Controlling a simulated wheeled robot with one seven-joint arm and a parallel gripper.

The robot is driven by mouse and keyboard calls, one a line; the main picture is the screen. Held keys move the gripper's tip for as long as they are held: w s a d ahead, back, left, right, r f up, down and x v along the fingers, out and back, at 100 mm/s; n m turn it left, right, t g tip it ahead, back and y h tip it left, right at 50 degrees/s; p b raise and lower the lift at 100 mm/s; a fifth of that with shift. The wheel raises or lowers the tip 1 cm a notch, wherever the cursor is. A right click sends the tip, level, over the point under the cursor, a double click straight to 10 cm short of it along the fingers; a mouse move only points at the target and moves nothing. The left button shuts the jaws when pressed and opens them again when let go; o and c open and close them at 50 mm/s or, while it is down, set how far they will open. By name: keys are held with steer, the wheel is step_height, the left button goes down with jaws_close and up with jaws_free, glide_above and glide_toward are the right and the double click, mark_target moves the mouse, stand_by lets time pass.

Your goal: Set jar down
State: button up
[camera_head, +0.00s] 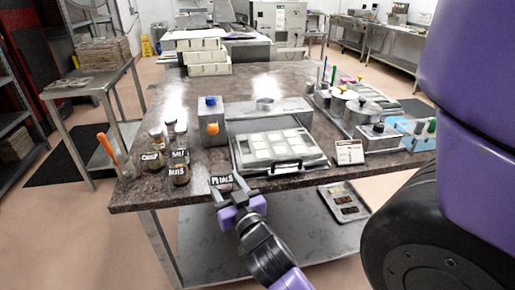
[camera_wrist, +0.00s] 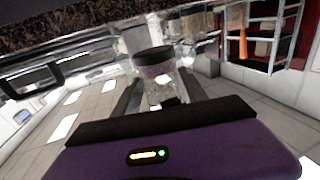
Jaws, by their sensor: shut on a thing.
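My gripper (camera_head: 229,188) is at the front edge of the dark stone-topped table (camera_head: 200,197). It is shut on a small clear jar with a dark lid and a black label that seems to read "PETALS" (camera_head: 221,181). In the wrist view the jar (camera_wrist: 155,68) sits between my two fingers (camera_wrist: 160,92), with pale contents. Whether the jar touches the tabletop is hard to tell. Several similar labelled jars stand together to the left, among them one marked "NUTS" (camera_head: 179,174).
A grey mould tray (camera_head: 243,160) with a handle lies right of the jars. Behind it is a steel unit (camera_head: 240,120) with blue and orange knobs. An orange-handled tool (camera_head: 107,146) stands at the left corner. A small sign (camera_head: 349,151) and metal pots (camera_head: 361,112) are right. Bare tabletop shows between jars and tray.

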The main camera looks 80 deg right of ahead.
steer(key=shift+d+f, duration=0.25)
steer(key=shift+w+d, duration=0.15)
steer(key=shift+d, duration=0.15)
steer(key=p+x, duration=0.4)
steer(key=x, duration=1.3)
steer(key=shift+p, duration=0.3)
steer(key=shift+w+d+f+b, duration=0.1)
steer(key=shift+f+b, duration=0.5)
steer(key=shift+f, duration=1.25)
steer(key=shift+f, duration=0.15)
steer(key=o, duration=1.4)
steer(key=shift+o, duration=0.2)
